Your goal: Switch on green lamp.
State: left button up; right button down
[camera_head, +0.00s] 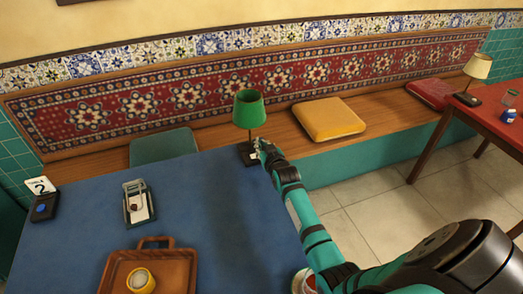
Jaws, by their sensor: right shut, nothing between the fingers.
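The green lamp (249,110) has a green shade and a dark base and stands upright at the far right corner of the blue table. Its shade shows no clear glow. My right gripper (260,149) is shut and empty, right beside the lamp's stem and base. It hides part of the base, and I cannot tell whether it touches the lamp. My left gripper is not in view.
The blue table (80,245) also holds a card stand (42,205), a small device (138,202) and a brown tray (117,270) with a yellow cup (140,281). A bench with cushions (329,118) runs behind. A second lamp with a beige shade (477,67) stands on a red table.

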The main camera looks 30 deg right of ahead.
jog(key=x, duration=0.3)
jog(key=shift+f, duration=0.3)
jog(key=shift+s+d+f, duration=0.15)
jog(key=shift+s+f, duration=0.05)
jog(key=shift+f, duration=1.45)
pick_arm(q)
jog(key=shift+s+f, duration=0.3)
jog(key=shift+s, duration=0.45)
